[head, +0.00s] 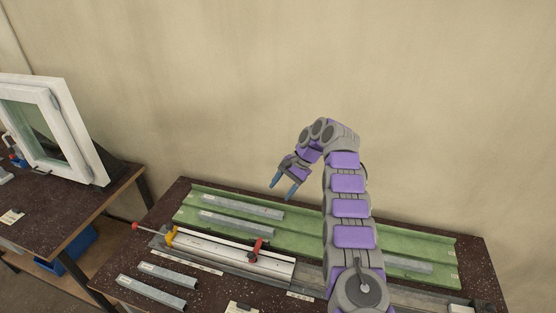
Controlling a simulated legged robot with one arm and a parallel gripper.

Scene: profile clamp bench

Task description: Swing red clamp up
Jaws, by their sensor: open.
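The red clamp (257,249) sits on the long pale clamp rail (220,254) on the bench, near the rail's right end. It is small in the head view, and its exact tilt is hard to tell. My gripper (282,189) is open and empty. It hangs above the green tray, higher than the red clamp and a little to its right in the picture, apart from it. Its blue fingertips point down. A yellow clamp part (170,238) and a red-tipped rod (137,226) are at the rail's left end.
Metal profiles lie in the green tray (310,222) behind the rail. More grey profiles (151,291) lie in front on the dark bench (120,271). A second table at left holds a white window frame (66,130). A plain wall stands behind. My arm hides part of the tray.

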